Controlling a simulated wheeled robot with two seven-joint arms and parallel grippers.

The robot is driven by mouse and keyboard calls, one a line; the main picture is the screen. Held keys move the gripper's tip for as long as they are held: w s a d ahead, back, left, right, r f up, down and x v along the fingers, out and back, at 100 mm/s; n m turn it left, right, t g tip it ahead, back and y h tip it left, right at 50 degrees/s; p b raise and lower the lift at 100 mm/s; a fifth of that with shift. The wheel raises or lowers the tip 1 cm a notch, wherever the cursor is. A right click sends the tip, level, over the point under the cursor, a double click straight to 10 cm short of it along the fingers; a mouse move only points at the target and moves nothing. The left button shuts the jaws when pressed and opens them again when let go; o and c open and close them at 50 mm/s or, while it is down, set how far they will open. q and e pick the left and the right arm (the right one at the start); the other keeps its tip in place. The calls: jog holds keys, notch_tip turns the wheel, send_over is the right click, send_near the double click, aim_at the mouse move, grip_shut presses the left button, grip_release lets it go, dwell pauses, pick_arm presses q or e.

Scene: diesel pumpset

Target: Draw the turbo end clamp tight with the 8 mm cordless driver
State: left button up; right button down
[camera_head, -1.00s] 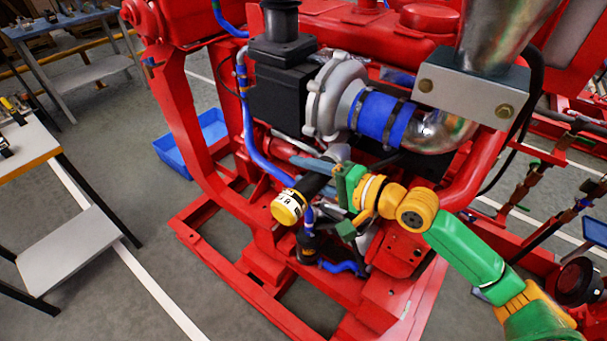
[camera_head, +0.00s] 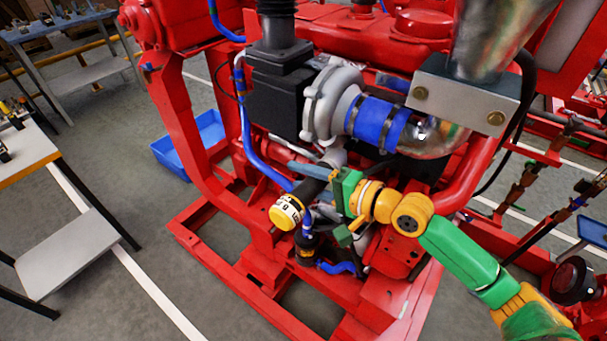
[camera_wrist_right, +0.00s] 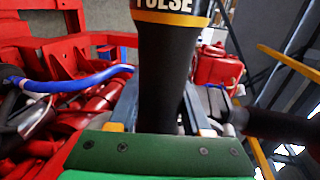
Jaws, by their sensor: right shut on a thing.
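The cordless driver (camera_head: 313,189) has a black body, a yellow-and-white end and a grey head. My right gripper (camera_head: 320,184) is shut around its black body, in front of the engine and below the turbo. In the right wrist view the driver (camera_wrist_right: 167,80) stands upright between the fingers, with part of a printed word at the top. The silver turbo (camera_head: 322,108) joins a blue hose (camera_head: 378,121). The turbo end clamp (camera_head: 355,113) is a dark band around the hose beside the turbo. The driver is apart from it. My left gripper is not in view.
A second dark band (camera_head: 398,129) circles the hose's other end, by a shiny metal pipe (camera_head: 440,138). A blue coolant pipe (camera_head: 249,130) and red frame rails (camera_head: 225,280) lie close to the driver.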

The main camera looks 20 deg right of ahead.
jog(key=shift+w+d, duration=0.15)
dwell(0.5)
jog(key=shift+w+d, duration=0.15)
jog(key=shift+d, duration=0.05)
jog(key=shift+r, duration=0.1)
jog(key=shift+a, duration=0.15)
dwell(0.5)
